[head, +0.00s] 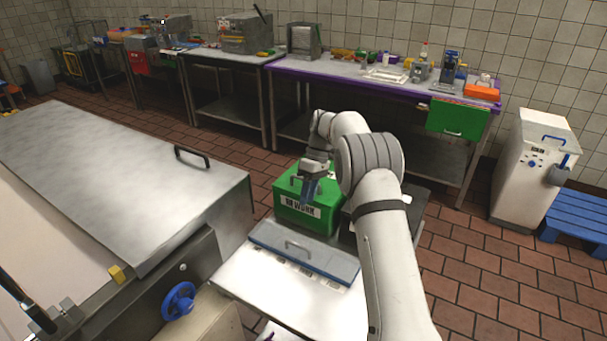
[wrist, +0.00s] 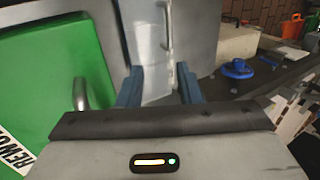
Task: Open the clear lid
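The clear lid (head: 335,263) is a low, see-through grey-blue cover with a bar handle (head: 298,245). It lies flat and closed over a row of pale items on the white worktop. In the wrist view the lid (wrist: 192,30) is at the top middle, with its handle (wrist: 166,27) ahead of my fingers. My gripper (head: 309,190) is above and behind the lid, in front of the green box. In the wrist view my gripper's (wrist: 159,88) two blue fingers are apart with nothing between them. It does not touch the handle.
A green box (head: 289,188) labelled REWORK, with its own handle, stands right behind the lid. A large metal machine cover (head: 120,165) and a blue handwheel (head: 179,301) are to the left. The white worktop (head: 245,277) is bare in front of the lid.

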